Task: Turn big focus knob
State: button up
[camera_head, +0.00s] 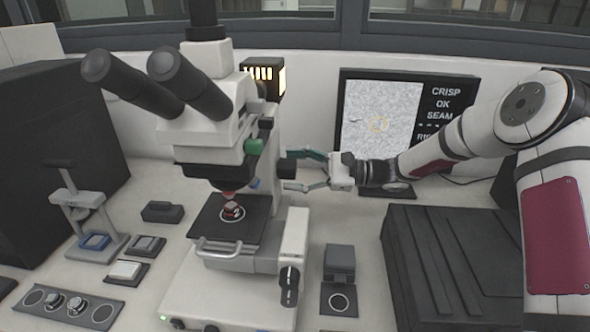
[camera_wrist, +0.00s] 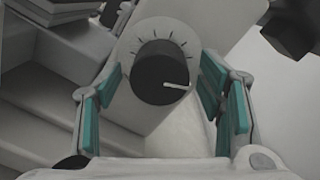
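A round black knob (camera_wrist: 160,72) with a white pointer line and tick marks around its upper side sits on a pale plate in the wrist view. The pointer points right and slightly down. In the head view a black knob (camera_head: 287,168) stands on the right side of the white microscope (camera_head: 215,150). My gripper (camera_head: 298,170) reaches in from the right, its green-padded fingers above and below the knob. In the wrist view the open fingers stand on either side of the knob, with small gaps. Contact is not visible.
A screen (camera_head: 380,118) stands behind my arm. A lever block with a black handle (camera_head: 289,285) and a small grey box (camera_head: 339,262) lie below my gripper. A dark stepped box (camera_head: 450,265) is at the right. Another small press (camera_head: 85,215) stands at the left.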

jog(key=d, duration=1.2)
jog(key=shift+f, duration=0.1)
dwell(1.5)
jog(key=s+a+r+n+g+h, duration=0.1)
jog(key=s+r+n+h, duration=0.2)
jog(key=s+h, duration=0.35)
jog(key=s+r+n+g+h, duration=0.1)
jog(key=s+r+n+h, duration=0.2)
jog(key=s, duration=0.7)
jog(key=s+d+r+n+t+h+p, duration=0.1)
jog(key=s+d+r+n+t+h, duration=0.1)
jog(key=s+d, duration=0.4)
jog(key=s+d+r+n+t+h, duration=0.2)
jog(key=s+d+h, duration=0.4)
jog(key=s, duration=0.9)
jog(key=shift+s+d+r+n+t+h+p, duration=0.2)
jog(key=shift+s+d+n+t+h+p, duration=0.15)
jog(key=shift+d+n+t, duration=0.55)
